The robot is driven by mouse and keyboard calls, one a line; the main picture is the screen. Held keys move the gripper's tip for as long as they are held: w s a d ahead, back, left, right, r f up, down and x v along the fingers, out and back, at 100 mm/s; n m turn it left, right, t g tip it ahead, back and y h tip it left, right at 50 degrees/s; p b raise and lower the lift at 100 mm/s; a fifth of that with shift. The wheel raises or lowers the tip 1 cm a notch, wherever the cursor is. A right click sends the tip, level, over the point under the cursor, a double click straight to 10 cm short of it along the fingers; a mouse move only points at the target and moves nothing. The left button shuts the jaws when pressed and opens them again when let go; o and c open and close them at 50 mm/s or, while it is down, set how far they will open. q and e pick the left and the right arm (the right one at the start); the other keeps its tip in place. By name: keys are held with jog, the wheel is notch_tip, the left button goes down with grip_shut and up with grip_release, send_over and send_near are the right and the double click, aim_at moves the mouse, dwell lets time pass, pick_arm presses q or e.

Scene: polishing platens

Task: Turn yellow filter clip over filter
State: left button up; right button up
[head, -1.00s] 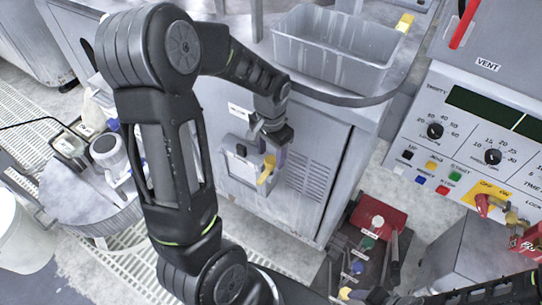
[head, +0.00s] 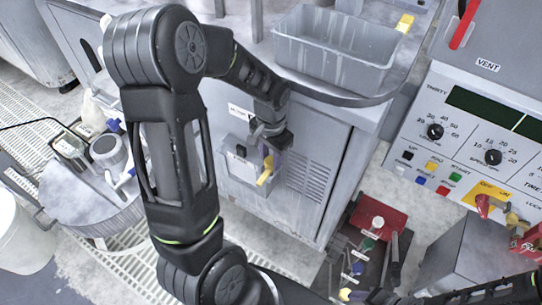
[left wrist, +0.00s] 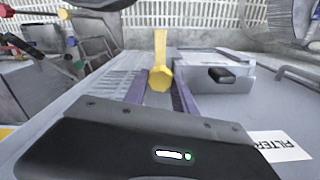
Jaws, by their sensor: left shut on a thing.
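The yellow filter clip (head: 265,171) is on the front of the grey cabinet, beside the filter panel (head: 236,172) with its black knob. My left gripper (head: 269,157) is at the clip, its fingers around the clip's near part. In the left wrist view the clip (left wrist: 161,72) stands between the two purple-grey fingers (left wrist: 160,95), which are shut on it. The filter panel with the black knob (left wrist: 221,75) is to the right there, and a partly cut FILTER label (left wrist: 279,146) is at lower right.
A grey bin (head: 335,50) stands on the cabinet top. At right are a control panel (head: 470,140) and a red-and-black valve block (head: 375,220) with coloured knobs. A round stand (head: 85,195) with containers is at left.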

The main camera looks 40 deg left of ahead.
aim_at(271, 160)
pick_arm(q)
grip_shut()
jog(key=m, duration=0.4)
jog(key=shift+m, duration=0.3)
jog(key=o, duration=1)
grip_release()
jog(key=shift+r, duration=0.15)
notch_tip(271, 160, up, 8)
jog(key=shift+f+p, duration=0.2)
jog(key=shift+p, duration=0.3)
